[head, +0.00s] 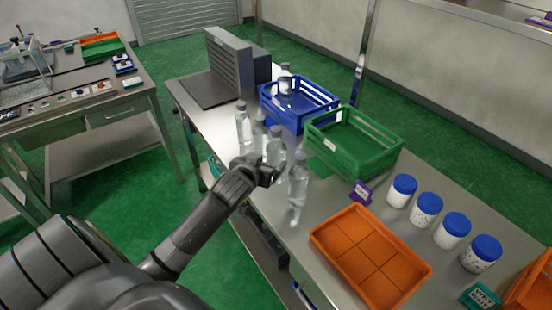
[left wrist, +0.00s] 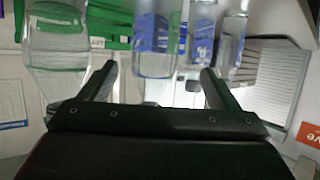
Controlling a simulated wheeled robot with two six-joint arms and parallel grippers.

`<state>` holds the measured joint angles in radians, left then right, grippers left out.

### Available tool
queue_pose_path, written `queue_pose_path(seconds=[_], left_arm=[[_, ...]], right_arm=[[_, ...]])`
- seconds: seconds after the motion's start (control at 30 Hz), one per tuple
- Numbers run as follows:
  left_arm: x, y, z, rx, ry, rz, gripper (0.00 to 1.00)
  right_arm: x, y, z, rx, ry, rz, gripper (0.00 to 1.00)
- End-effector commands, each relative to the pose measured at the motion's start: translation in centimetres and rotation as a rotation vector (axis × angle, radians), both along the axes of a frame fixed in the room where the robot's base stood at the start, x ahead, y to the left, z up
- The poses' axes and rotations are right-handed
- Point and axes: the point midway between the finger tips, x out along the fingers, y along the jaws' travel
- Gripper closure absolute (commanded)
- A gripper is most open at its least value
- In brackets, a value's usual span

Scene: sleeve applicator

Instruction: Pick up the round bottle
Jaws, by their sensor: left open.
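Several clear bottles with grey caps stand in a row on the steel table. The nearest bottle (head: 298,186) is just right of my left gripper (head: 270,173), and another bottle (head: 276,148) is just beyond it. Two more stand farther back, one of them a far bottle (head: 243,124). In the left wrist view my left gripper (left wrist: 158,85) is open and empty. A bottle (left wrist: 155,45) shows in line with the gap between its fingers, and a wider, curved bottle (left wrist: 57,50) is left of them. I cannot tell for sure which is the round one.
A blue crate (head: 322,104) holding a bottle (head: 285,79) and a green crate (head: 385,158) stand behind the row. An orange tray (head: 314,236) and several white jars with blue lids (head: 404,185) are to the right. A grey ridged unit (head: 228,62) stands at the far end.

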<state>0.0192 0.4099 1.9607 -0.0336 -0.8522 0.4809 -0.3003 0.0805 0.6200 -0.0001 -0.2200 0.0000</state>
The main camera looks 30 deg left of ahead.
Motion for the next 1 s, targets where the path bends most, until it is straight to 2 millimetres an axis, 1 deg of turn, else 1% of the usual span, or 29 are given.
queue_pose_path(seconds=[0.03,0.1,0.37,0.47,0.63,0.73,0.83,1.0], left_arm=[[0.6,0.1,-0.2,-0.001,0.001,0.000,0.17],[1.2,0.2,-0.4,-0.001,0.001,0.000,0.17],[2.3,0.4,-0.9,0.000,0.001,0.000,0.17],[3.2,0.3,-1.0,-0.001,0.002,0.000,0.17],[5.2,0.2,-1.4,-0.002,0.002,0.001,0.17],[6.1,0.5,-2.0,0.000,0.002,0.000,0.17],[6.7,0.6,-2.3,0.001,0.001,0.000,0.17],[6.9,0.7,-2.5,0.000,0.001,-0.001,0.17]], right_arm=[[0.0,0.0,0.2,0.000,0.000,0.000,0.64],[0.0,0.0,0.3,0.000,0.000,0.000,0.64],[0.0,0.0,0.5,0.000,0.000,0.000,0.64],[0.0,0.0,0.9,0.000,0.000,0.000,0.64],[0.0,0.0,1.7,0.000,0.000,0.000,0.64],[0.0,0.0,1.7,0.000,0.000,0.000,0.64],[0.0,0.0,1.8,0.000,0.000,0.000,0.64],[0.0,0.0,1.8,0.000,0.000,0.000,0.64]])
